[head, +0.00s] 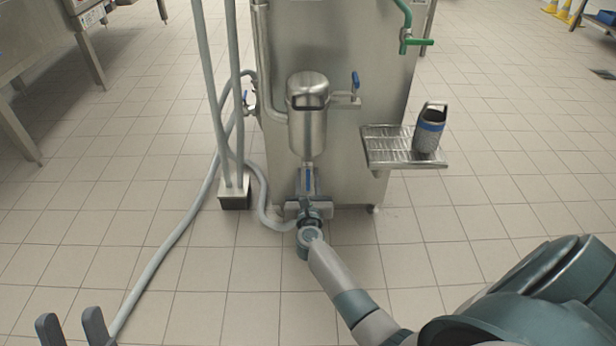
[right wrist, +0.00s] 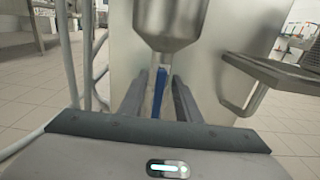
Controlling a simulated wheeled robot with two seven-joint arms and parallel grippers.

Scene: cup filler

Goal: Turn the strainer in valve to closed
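A steel canister (head: 308,115), perhaps the strainer, is mounted on the front of a steel cabinet. A blue lever (head: 308,181) stands upright below it, in line with its outlet pipe. No label tells which is the strainer in valve. My right gripper (head: 308,176) is at the lower lever. In the right wrist view its fingers stand either side of the blue lever (right wrist: 159,92), apparently with gaps. My left gripper (head: 72,326) is open and empty at lower left.
A drip shelf (head: 388,150) with a dark, blue-banded cup (head: 430,128) juts out at the cabinet's right. A green-handled tap (head: 415,41) is above it. The tiled floor around is mostly clear.

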